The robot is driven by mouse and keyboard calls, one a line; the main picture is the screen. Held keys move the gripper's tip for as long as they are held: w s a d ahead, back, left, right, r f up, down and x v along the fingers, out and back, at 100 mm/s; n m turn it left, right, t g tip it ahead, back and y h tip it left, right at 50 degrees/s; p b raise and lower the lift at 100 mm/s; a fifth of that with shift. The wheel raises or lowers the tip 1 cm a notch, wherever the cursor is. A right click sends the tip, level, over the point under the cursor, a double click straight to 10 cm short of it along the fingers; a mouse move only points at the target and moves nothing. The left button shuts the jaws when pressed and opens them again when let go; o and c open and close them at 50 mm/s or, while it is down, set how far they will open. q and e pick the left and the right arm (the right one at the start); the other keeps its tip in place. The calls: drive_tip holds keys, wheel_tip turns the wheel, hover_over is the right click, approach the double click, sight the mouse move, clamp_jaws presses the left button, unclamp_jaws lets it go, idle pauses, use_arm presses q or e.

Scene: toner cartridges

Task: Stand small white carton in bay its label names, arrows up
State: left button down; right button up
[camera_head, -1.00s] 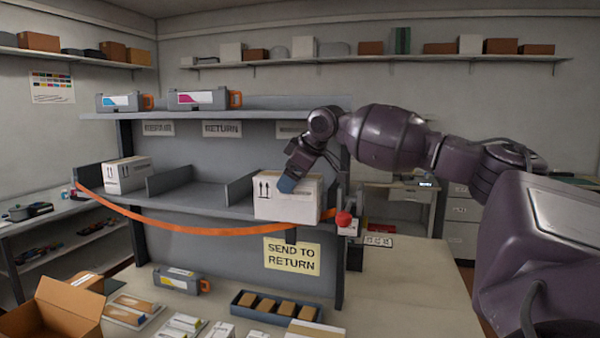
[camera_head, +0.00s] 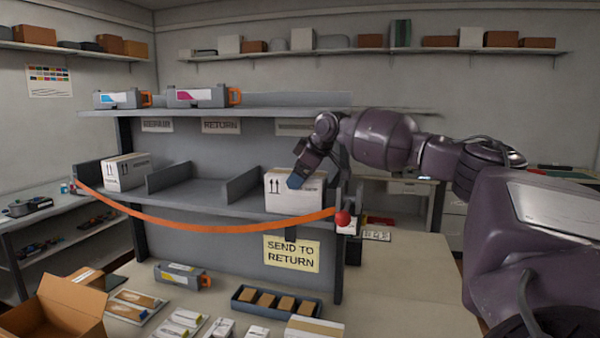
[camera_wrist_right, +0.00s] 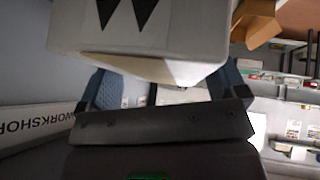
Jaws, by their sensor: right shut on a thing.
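A small white carton (camera_head: 282,194) is in the right-hand bay of the grey rack, upright, its two black arrows pointing up. My right gripper (camera_head: 300,178) is shut on it from the right. Whether its base rests on the shelf, I cannot tell. In the right wrist view the carton (camera_wrist_right: 140,35) is between the fingers (camera_wrist_right: 163,88), with dark arrow heads on its face. No destination name is readable on it. Bay signs read REPAIR at left and RETURN (camera_head: 221,126) in the middle; the right sign (camera_head: 295,128) is unclear, but WORKSHOP (camera_wrist_right: 35,125) shows in the wrist view. My left gripper is out of view.
Another white carton (camera_head: 126,172) stands in the left bay; the middle bay is empty. An orange strap (camera_head: 190,228) sags across the rack's front to a red knob (camera_head: 342,218). A yellow SEND TO RETURN sign (camera_head: 291,254) hangs below. Toner cartridges (camera_head: 202,97) sit on top.

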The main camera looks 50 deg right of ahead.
drive_tip(key=o, duration=1.5)
drive_tip(key=b+v, duration=0.1)
drive_tip(key=v, duration=0.3)
drive_tip(key=shift+s+r, duration=0.2)
drive_tip(key=shift+r, duration=0.05)
drive_tip(key=s+b, duration=0.1)
drive_tip(key=s, duration=0.2)
drive_tip(key=s+b, duration=0.1)
drive_tip(key=s, duration=0.2)
drive_tip(key=s+d+b, duration=0.1)
drive_tip(key=s+b, duration=0.1)
drive_tip(key=s, duration=0.2)
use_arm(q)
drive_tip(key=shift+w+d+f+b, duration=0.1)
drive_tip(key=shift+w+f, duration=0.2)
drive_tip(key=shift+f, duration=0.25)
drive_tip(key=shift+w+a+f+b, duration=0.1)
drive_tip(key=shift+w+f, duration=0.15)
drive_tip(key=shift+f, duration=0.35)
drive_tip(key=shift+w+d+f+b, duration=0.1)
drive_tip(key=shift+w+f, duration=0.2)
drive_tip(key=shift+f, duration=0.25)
use_arm(e)
drive_tip(key=shift+s+r, duration=0.15)
drive_tip(key=shift+s, duration=0.95)
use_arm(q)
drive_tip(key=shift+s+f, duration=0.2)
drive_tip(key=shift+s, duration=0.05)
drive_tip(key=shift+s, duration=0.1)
